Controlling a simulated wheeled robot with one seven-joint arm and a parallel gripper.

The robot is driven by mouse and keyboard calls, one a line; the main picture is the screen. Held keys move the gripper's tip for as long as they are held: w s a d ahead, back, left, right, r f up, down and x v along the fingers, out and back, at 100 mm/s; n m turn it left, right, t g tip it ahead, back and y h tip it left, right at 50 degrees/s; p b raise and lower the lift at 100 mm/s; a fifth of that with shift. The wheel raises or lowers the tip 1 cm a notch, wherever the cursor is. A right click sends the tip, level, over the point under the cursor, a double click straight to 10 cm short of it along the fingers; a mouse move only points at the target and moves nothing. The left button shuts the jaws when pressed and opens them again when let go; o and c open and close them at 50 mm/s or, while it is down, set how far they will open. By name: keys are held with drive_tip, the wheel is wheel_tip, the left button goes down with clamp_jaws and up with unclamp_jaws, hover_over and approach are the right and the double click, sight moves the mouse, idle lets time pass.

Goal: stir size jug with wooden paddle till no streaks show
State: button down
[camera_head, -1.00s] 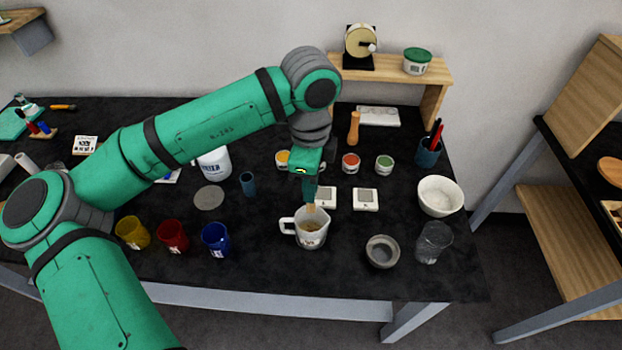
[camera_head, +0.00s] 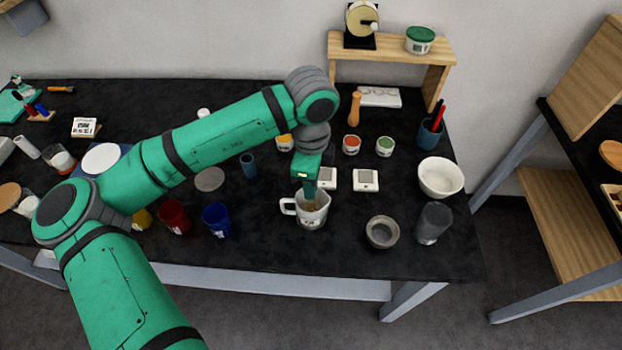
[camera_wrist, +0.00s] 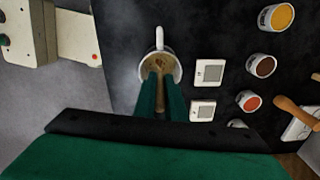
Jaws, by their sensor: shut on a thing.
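The size jug (camera_head: 311,217) is a white jug with a handle on its left, standing near the front of the black table. In the wrist view the jug (camera_wrist: 178,72) holds a tan-brown liquid with uneven, lighter and darker patches on its surface. My gripper (camera_head: 306,187) is above the jug, pointing down. In the wrist view its two green fingers are shut on the wooden paddle (camera_wrist: 161,100). The paddle's lower end is inside the jug; its tip is hidden in the liquid.
Red (camera_head: 174,217) and blue (camera_head: 216,220) cups stand left of the jug. A grey bowl (camera_head: 382,232) and a clear glass (camera_head: 433,222) stand to its right. Two small white square devices (camera_head: 366,180) lie close behind it. A white bowl (camera_head: 440,177) is further right.

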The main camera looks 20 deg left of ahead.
drive_tip(key=shift+f, duration=2.15)
drive_tip(key=shift+s, duration=0.15)
